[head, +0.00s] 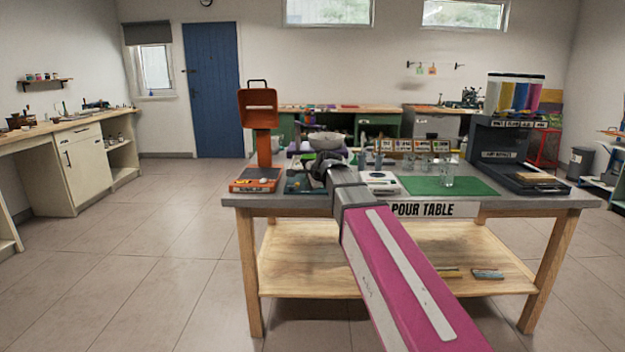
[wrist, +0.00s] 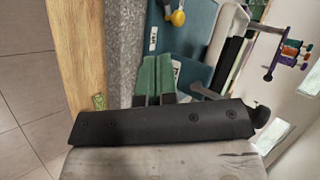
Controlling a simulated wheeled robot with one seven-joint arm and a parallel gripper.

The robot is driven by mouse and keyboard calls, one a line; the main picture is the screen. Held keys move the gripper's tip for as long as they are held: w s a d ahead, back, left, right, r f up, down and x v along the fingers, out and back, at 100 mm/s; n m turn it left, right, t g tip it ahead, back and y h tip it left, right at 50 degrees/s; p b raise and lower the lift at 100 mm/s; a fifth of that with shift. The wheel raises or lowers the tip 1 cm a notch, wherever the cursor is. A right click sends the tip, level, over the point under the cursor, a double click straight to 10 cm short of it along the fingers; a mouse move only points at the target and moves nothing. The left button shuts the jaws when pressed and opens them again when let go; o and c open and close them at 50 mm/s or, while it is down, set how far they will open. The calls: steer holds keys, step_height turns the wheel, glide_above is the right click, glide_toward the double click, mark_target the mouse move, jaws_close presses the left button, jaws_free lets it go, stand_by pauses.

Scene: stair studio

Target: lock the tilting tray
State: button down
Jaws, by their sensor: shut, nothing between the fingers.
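What I take to be the tilting tray stands at the left part of the pour table, behind the end of my arm. Its teal base (head: 298,184) and a purple part (head: 300,150) show in the head view, but my arm hides much of it. In the wrist view the teal base (wrist: 200,50) lies just beyond my fingers, with a yellow knob (wrist: 178,18) at the top. My gripper (wrist: 155,60) has its green fingers together, with nothing held. Its fingertips appear over or beside the base's near edge; I cannot tell whether they touch it.
An orange stand (head: 263,140) is left of the base. A white scale-like device (head: 380,182), a green mat (head: 420,186), clear cups (head: 447,173) and a dark rack (head: 500,150) stand to the right. The pour table's wooden edge (wrist: 78,50) shows in the wrist view.

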mark_target(298, 183)
steer(key=x, duration=0.4)
steer(key=r+x, duration=0.1)
steer(key=x, duration=0.1)
steer(key=shift+w+a, duration=0.2)
steer(key=shift+w, duration=0.15)
steer(key=shift+w+a+f, duration=0.25)
steer(key=shift+w+a, duration=0.15)
steer(key=shift+w, duration=0.3)
steer(key=shift+w+d, duration=0.1)
steer(key=shift+w, duration=1.2)
steer(key=shift+s, duration=0.15)
steer(key=shift+s+a, duration=0.35)
steer(key=shift+s, duration=0.3)
